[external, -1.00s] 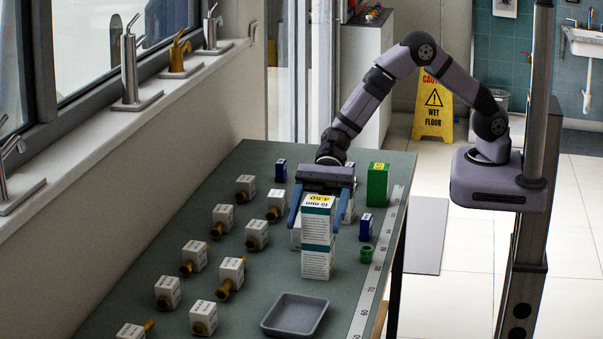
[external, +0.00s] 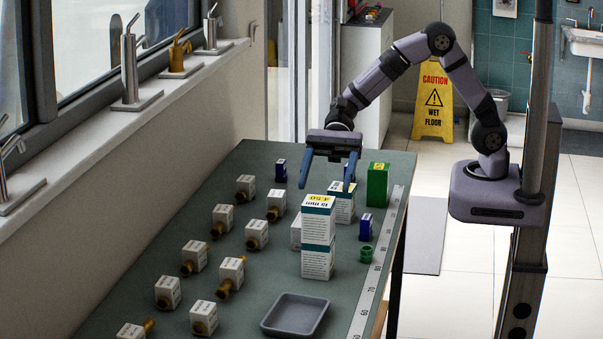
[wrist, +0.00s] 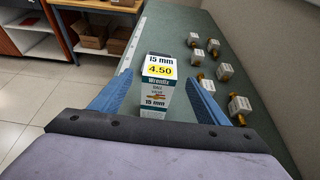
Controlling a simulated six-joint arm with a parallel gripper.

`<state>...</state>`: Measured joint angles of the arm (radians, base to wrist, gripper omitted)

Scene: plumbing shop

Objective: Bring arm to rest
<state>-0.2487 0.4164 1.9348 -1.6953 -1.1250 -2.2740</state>
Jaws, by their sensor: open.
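My gripper (external: 331,172) is open and empty, raised above the bench and behind the tall stack of white boxes. It also shows in the wrist view (wrist: 162,95), with its blue fingers spread to either side of the boxes. The stack has an upper white box (external: 318,218) with a yellow label standing on a lower white box (external: 317,262). The label in the wrist view reads 15 mm 4.50 on the box (wrist: 160,67). My gripper is apart from the stack.
The green bench (external: 262,207) holds several small white boxes with brass fittings on the left. A grey tray (external: 295,329), a green box (external: 378,184), blue boxes, a green ring (external: 366,253) and another white box (external: 342,203) are near the stack. A wall and window sill border the left.

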